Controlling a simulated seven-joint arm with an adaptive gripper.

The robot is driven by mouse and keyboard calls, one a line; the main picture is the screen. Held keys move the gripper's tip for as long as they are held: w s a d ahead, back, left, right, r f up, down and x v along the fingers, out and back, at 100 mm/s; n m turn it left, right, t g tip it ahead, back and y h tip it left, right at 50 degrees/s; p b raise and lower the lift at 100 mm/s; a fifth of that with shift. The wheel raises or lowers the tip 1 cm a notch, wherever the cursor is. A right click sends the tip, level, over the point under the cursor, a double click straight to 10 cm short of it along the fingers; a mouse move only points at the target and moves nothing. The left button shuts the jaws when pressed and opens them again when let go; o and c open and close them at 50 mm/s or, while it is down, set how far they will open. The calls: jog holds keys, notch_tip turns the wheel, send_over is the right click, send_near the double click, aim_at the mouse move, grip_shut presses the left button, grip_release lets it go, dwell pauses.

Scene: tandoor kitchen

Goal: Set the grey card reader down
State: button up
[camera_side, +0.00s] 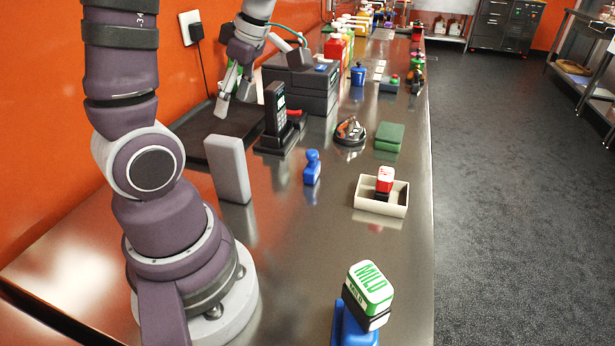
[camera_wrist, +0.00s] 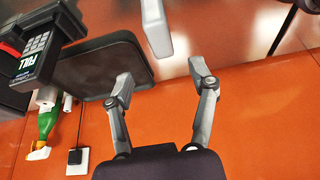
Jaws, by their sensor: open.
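A light grey upright slab (camera_side: 228,169), which seems to be the grey card reader, stands on end on the steel counter, in front of a flat black tray (camera_side: 212,128). Its keys or screen do not show. In the wrist view part of the grey slab (camera_wrist: 156,27) shows at the top, beyond my fingertips and apart from them. My gripper (camera_side: 235,97) is open and empty, over the back part of the black tray. In the wrist view my two fingers (camera_wrist: 162,77) are spread wide with nothing between them.
A black keypad terminal (camera_side: 275,110) stands in a dock right of the tray, near a dark printer-like box (camera_side: 300,82). A blue stamp (camera_side: 312,167), a cream box (camera_side: 381,208) and a round dish (camera_side: 350,131) stand further right. An orange wall (camera_side: 60,130) runs behind.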

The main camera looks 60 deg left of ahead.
jog(key=w+d+m+t+h, duration=0.1)
jog(key=d+m+t, duration=0.3)
jog(key=d+m, duration=0.4)
jog(key=w+d+r+m+t+h, duration=0.1)
jog(key=d+m+t, duration=0.3)
jog(key=m, duration=1.5)
jog(key=w+d+h, duration=0.1)
jog(key=d, duration=0.3)
jog(key=shift+w+r+t, duration=0.2)
jog(key=shift+r+t, duration=0.05)
jog(key=shift+t, duration=0.15)
